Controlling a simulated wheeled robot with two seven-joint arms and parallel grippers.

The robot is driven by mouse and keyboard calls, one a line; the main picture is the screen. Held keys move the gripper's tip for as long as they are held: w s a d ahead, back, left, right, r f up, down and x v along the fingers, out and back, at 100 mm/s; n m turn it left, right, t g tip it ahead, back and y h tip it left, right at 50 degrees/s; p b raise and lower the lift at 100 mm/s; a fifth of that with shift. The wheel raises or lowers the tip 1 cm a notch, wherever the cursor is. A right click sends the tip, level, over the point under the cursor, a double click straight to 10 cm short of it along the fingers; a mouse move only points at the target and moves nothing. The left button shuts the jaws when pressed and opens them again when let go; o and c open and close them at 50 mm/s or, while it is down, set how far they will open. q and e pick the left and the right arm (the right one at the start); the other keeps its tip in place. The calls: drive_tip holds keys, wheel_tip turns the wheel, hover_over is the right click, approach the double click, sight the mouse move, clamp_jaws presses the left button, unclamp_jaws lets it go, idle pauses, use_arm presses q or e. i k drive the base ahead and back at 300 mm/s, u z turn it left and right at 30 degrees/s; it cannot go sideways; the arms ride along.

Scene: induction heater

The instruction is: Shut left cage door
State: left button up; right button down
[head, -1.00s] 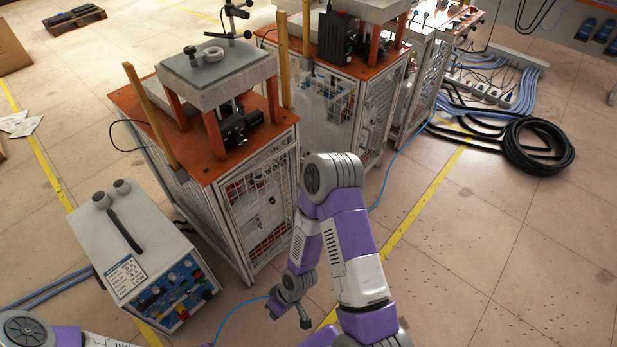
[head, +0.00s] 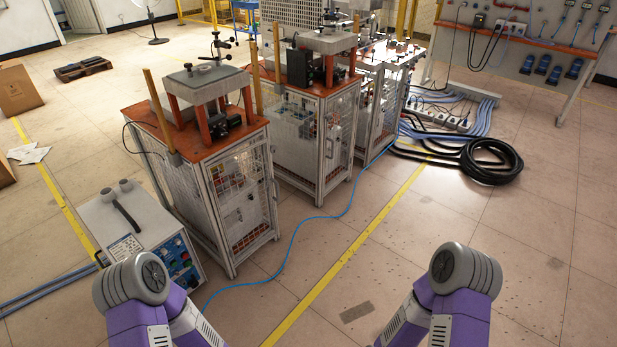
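The left cage (head: 190,190) is a metal-framed mesh box with an orange top, standing left of centre. Its mesh door (head: 240,200) is on the side facing right and toward me. The door appears close to its frame, but I cannot tell whether it is fully shut. A small dark handle or latch shows at its right edge. My two arms show only as purple and grey links at the bottom, well in front of the cage. Both grippers are out of view.
A grey power unit (head: 135,220) stands left of the left cage. A middle cage (head: 315,135) stands behind it to the right. A blue cable (head: 300,228) crosses the floor. A black hose coil (head: 490,160) lies at right. The floor right of the cages is mostly open.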

sight(266, 140)
drive_tip(key=z, duration=0.35)
drive_tip(key=i, duration=1.15)
drive_tip(key=u, duration=0.8)
drive_tip(key=i, duration=0.85)
drive_tip(key=u, duration=1)
